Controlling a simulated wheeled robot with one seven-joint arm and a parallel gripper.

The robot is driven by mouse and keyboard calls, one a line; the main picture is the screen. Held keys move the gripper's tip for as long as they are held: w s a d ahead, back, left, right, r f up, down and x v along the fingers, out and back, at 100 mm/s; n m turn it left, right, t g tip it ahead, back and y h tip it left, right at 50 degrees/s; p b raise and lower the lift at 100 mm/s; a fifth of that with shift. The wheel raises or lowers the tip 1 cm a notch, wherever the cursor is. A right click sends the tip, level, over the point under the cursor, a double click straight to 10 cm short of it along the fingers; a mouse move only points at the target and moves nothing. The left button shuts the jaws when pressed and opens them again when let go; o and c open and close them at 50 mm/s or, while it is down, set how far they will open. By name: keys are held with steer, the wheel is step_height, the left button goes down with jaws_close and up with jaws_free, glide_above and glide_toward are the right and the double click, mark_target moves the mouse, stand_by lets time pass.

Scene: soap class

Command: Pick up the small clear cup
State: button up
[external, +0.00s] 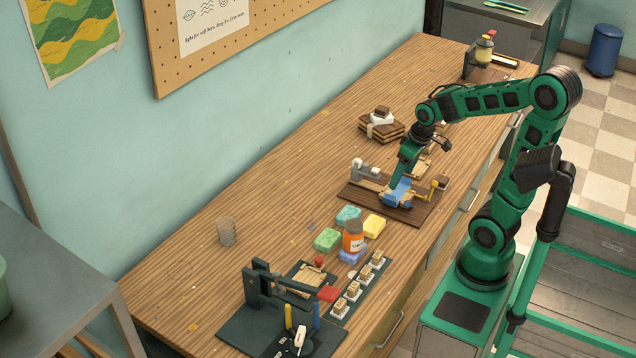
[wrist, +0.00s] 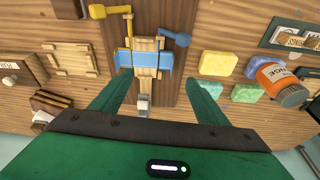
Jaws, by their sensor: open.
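The small clear cup (external: 227,231) stands upright on the left part of the wooden workbench, near the wall side, with bare wood around it. I cannot make it out in the wrist view. My gripper (external: 400,190) is over the dark board with the wooden and blue device, well to the right of the cup. In the wrist view my gripper (wrist: 158,98) has its two green fingers spread apart with nothing held between them. The wooden device with a blue part (wrist: 145,60) shows just beyond the fingers.
Coloured soap bars (external: 327,239) and an orange bottle (external: 353,237) lie between my gripper and the cup. A dark press (external: 270,290) stands at the front. A brown stack (external: 382,130) is behind my gripper. The bench along the wall is clear.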

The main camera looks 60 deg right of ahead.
steer(key=w+a+f+n+t+y, duration=0.1)
steer(key=w+a+f+n+t, duration=0.15)
steer(key=w+a, duration=0.45)
steer(key=n+t+y, duration=0.4)
steer(key=n+y, duration=0.3)
steer(key=y, duration=0.2)
glide_toward(225, 228)
steer(key=s+r, duration=0.1)
steer(key=s+a+r, duration=0.1)
steer(key=r, duration=0.1)
steer(key=shift+s+a, duration=0.35)
steer(key=shift+w+a+f, duration=0.1)
steer(key=shift+w+a, duration=0.15)
steer(key=shift+a, duration=0.05)
steer(key=x, duration=0.3)
steer(key=shift+w+a+f, duration=0.1)
steer(key=shift+w+f, duration=0.05)
steer(key=shift+w, duration=0.05)
steer(key=shift+d+f+x, duration=0.1)
steer(key=shift+d+x, duration=0.05)
steer(key=shift+x, duration=1.5)
steer(key=shift+d+f+x, duration=0.15)
steer(key=shift+x, duration=1.45)
steer(key=shift+w, duration=0.15)
